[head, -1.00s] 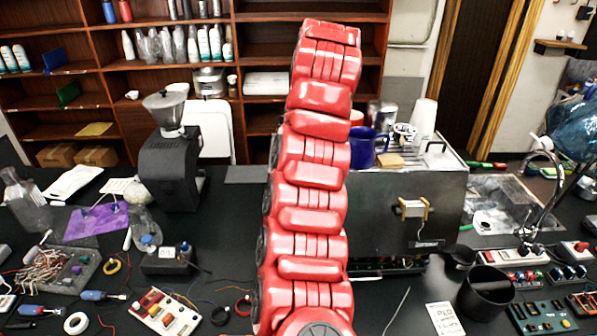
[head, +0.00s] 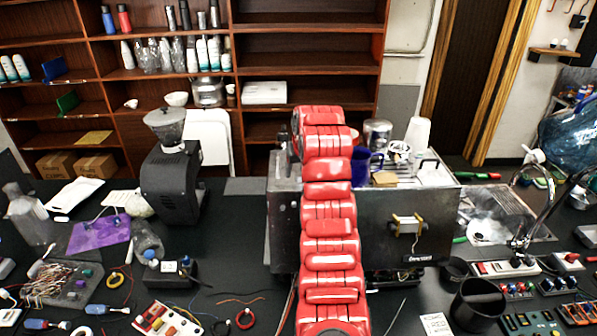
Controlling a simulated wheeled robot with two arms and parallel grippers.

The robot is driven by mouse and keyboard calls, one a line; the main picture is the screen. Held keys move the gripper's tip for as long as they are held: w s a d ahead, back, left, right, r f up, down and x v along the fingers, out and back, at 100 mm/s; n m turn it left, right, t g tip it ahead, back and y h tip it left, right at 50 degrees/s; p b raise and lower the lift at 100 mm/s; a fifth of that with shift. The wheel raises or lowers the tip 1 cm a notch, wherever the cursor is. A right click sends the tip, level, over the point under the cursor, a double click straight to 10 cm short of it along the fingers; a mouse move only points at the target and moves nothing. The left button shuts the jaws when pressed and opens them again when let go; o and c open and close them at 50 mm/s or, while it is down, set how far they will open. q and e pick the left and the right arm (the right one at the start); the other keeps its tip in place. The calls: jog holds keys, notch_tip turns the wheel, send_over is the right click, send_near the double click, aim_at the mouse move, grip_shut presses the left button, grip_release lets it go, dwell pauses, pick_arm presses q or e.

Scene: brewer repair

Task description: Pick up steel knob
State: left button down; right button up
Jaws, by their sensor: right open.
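My red segmented right arm rises from the bottom middle of the head view, in front of the steel brewer (head: 400,225). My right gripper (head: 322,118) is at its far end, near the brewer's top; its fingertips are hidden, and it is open. I cannot pick out the steel knob for certain. A small round detail (head: 294,205) shows on the brewer's front, just left of my arm. My arm hides the middle-left of the brewer. My left gripper is not in view.
A blue mug (head: 361,168) and a steel canister (head: 378,133) stand on the brewer. A black grinder (head: 171,185) stands to the left. A dark cup (head: 478,303) stands front right. Tools, wires and small electrical parts crowd both sides of the counter.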

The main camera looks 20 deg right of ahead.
jog(key=shift+x, duration=0.9)
grip_shut()
